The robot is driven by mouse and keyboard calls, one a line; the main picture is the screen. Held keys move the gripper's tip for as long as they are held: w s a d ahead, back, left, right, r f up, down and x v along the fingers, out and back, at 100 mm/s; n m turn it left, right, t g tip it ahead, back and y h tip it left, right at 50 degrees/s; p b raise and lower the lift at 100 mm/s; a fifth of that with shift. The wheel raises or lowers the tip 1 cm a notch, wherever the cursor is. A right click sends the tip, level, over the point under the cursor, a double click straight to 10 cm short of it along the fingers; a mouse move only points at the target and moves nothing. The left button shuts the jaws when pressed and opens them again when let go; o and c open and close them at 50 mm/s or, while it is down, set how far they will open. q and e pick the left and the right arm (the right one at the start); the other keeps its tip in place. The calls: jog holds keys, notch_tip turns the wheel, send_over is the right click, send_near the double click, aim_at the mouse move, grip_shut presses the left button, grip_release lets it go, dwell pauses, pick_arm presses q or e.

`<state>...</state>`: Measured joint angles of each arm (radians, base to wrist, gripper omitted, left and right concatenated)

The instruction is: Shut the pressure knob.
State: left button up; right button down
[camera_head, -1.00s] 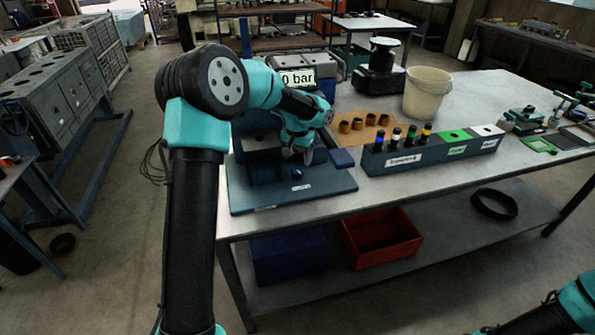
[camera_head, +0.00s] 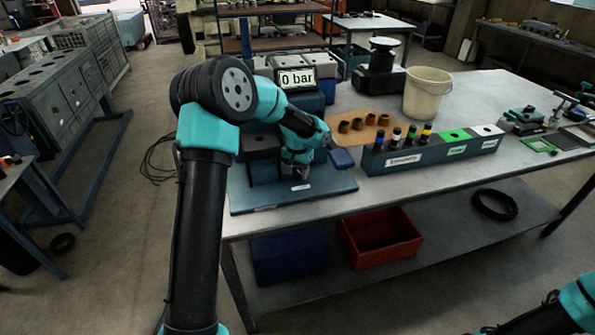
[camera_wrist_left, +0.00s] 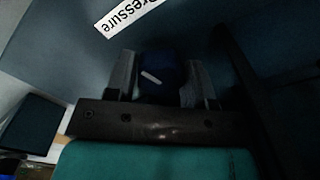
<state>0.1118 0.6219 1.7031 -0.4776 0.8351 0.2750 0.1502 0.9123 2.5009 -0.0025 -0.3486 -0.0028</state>
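The pressure knob shows in the left wrist view as a dark blue knob (camera_wrist_left: 160,76) with a white mark. It stands on the blue base plate (camera_head: 335,184) of the test stand, beside a "Pressure" label (camera_wrist_left: 125,14). My left gripper (camera_head: 299,174) is low over the plate and hides the knob in the head view. In the left wrist view the fingers (camera_wrist_left: 160,84) are on both sides of the knob, very close to it. The dark picture does not show whether they touch it. The display (camera_head: 297,79) reads 0 bar.
A blue block (camera_head: 342,158) is right of my left gripper. Beyond it are a long labelled rack (camera_head: 430,155) with several coloured pieces, a brown tray (camera_head: 352,138) with copper-coloured parts and a white bucket (camera_head: 427,94).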

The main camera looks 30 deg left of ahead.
aim_at(298, 169)
pick_arm(q)
jog(key=c, duration=0.5)
jog(key=shift+m, duration=1.5)
jog(key=o, duration=0.9)
jog(key=shift+r, duration=0.1)
notch_tip(298, 169, up, 17)
jog(key=shift+r, duration=0.15)
